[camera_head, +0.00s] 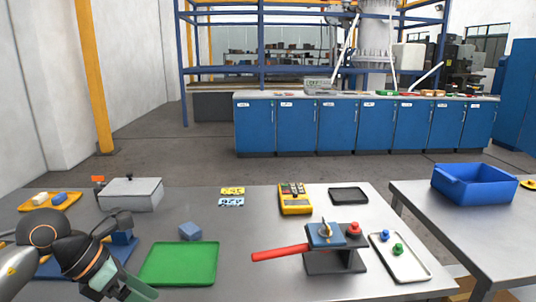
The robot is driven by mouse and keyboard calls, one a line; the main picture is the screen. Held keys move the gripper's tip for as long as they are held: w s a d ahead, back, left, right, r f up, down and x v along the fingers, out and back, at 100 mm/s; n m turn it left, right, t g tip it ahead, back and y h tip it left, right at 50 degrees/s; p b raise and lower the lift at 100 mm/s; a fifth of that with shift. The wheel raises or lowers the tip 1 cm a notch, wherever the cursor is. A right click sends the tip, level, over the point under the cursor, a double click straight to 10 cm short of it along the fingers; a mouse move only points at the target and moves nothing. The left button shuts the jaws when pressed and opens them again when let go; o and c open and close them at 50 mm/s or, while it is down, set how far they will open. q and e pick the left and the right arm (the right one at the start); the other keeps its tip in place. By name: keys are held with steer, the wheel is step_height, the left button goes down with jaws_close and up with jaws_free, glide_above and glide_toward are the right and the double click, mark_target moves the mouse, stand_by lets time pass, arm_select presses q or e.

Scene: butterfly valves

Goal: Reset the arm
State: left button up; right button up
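My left arm comes in from the left edge, and its gripper (140,291) hangs low over the front left of the table, partly cut off by the bottom edge. Only a greenish finger part shows, so I cannot tell whether it is open or shut. I see nothing held in it. The valve (325,236) has a blue body on a dark stand (335,262) at the table's front right. Its long red handle (280,252) points left. The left gripper is well apart from it. My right gripper is not in view.
A green tray (178,264) lies right of my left gripper, with a blue block (190,231) behind it. A grey box (131,194), a yellow device (295,199) and a light tray (400,258) stand on the table. A blue bin (474,184) is on the right table.

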arm_select(q)
steer(key=s+d+r+n+t+h+p, duration=0.1)
steer(key=d+r+n+h+p, duration=0.1)
steer(key=d+n+h, duration=0.35)
steer(key=s+d+r+n+t+h+p, duration=0.1)
steer(key=s+d+r+n+h+p, duration=0.15)
steer(key=d+h, duration=0.5)
steer(key=a+f+n+t+y+p, duration=0.1)
steer(key=a+f+n+t+y, duration=0.3)
steer(key=n, duration=0.5)
steer(key=w+a+f+n+t+y+p, duration=0.15)
steer(key=f+n+t+y, duration=0.35)
steer(key=n, duration=0.5)
steer(key=a+f+n+t+y, duration=0.3)
steer(key=f+n+y, duration=0.25)
steer(key=n, duration=0.35)
steer(key=s+a+f+n+g+y+p, duration=0.1)
steer(key=s+f+n+g, duration=0.5)
steer(key=s+f, duration=0.7)
steer(key=shift+f+y, duration=0.55)
steer(key=shift+y, duration=0.3)
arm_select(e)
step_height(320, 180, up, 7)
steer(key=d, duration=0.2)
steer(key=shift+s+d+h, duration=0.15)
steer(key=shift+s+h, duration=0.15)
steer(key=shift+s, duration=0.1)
arm_select(q)
steer(key=shift+a, duration=0.1)
